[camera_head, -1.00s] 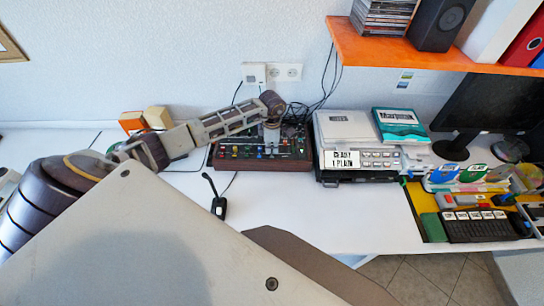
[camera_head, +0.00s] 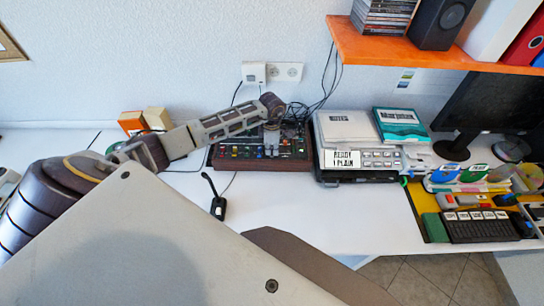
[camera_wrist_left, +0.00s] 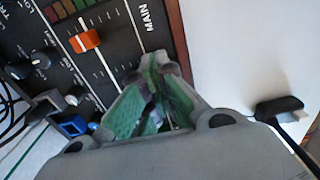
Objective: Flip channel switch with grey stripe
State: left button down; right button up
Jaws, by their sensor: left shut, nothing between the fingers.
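The mixer (camera_head: 235,152), a dark panel with wood-coloured edges and rows of coloured controls, stands on the white desk against the wall. My left gripper (camera_head: 271,152) is over its right half, pointing down. In the left wrist view my left gripper (camera_wrist_left: 155,62) is shut and empty, its green-padded fingers over the panel near the word MAIN. An orange fader (camera_wrist_left: 85,41) is left of the fingertips. A blue control (camera_wrist_left: 73,127) and a whitish cap (camera_wrist_left: 74,96) are at lower left. I cannot make out a grey-striped channel switch. The gripper hides part of the panel.
A grey machine (camera_head: 345,132) with a white sign stands just right of the mixer. A black stand microphone (camera_head: 216,200) is in front. Cables (camera_head: 315,103) run behind. An orange shelf (camera_head: 400,52) hangs at upper right. Desk in front of the grey machine is clear.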

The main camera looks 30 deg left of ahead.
aim_at(272, 154)
pick_arm(q)
jog(key=shift+f, duration=0.2)
dwell(0.3)
jog(key=shift+r+p, duration=1.75)
jog(key=shift+r, duration=1.8)
jog(key=shift+f, duration=0.1)
